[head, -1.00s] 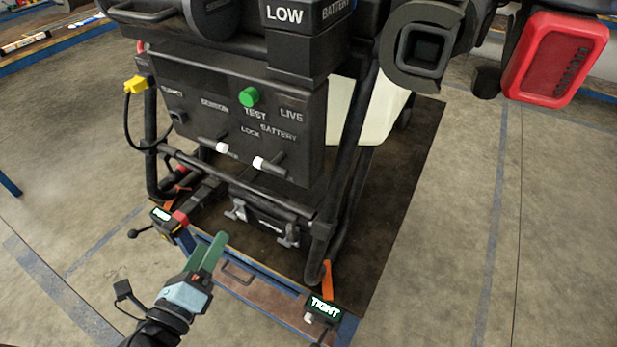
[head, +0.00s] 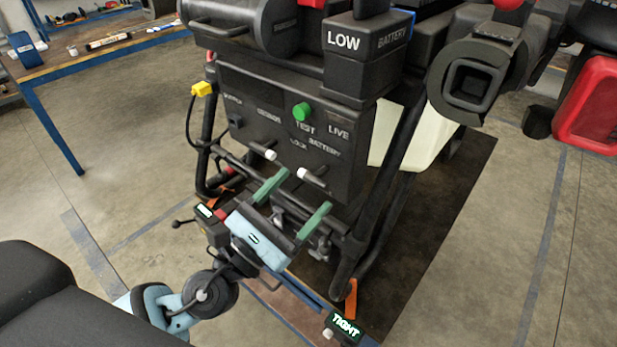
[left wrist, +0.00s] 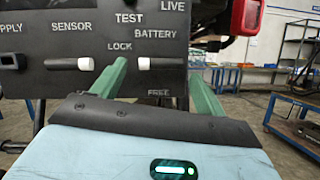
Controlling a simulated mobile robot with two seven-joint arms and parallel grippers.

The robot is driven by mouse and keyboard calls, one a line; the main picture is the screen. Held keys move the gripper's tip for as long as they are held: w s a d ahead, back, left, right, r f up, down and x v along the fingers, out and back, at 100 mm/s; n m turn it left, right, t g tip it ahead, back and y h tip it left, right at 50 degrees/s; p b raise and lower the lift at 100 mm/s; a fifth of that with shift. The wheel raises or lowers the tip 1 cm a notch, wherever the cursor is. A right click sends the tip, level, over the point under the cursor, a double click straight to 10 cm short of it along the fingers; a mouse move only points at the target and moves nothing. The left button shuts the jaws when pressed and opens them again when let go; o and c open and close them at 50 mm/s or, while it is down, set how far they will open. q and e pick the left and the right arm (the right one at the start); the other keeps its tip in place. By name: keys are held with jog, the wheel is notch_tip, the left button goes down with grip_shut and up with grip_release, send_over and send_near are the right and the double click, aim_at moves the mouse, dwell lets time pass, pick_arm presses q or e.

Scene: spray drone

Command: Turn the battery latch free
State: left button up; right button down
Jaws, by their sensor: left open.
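The battery latch (head: 312,178) is a dark lever with a white tip on the black panel (head: 250,135), beneath the LOCK and BATTERY labels. In the left wrist view the latch (left wrist: 145,64) lies level, its white tip to the left, with the FREE label below it. My left gripper (head: 303,192) is open and empty, its green fingers pointing at the panel. In the left wrist view the fingers (left wrist: 160,70) stand on either side of the latch; contact cannot be told. My right gripper is not in view.
A similar white-tipped sensor lever (head: 264,151) sits left of the latch. A green button (head: 302,112) is above. Black frame tubes (head: 372,220) flank the panel. A workbench (head: 90,50) stands at the back left.

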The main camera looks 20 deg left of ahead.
aim_at(310, 178)
pick_arm(q)
jog(key=p+x, duration=0.1)
jog(key=x, duration=0.2)
jog(key=shift+w+d+r, duration=0.15)
jog(key=shift+w, duration=0.1)
jog(key=c, duration=1)
jog(key=shift+o, duration=0.2)
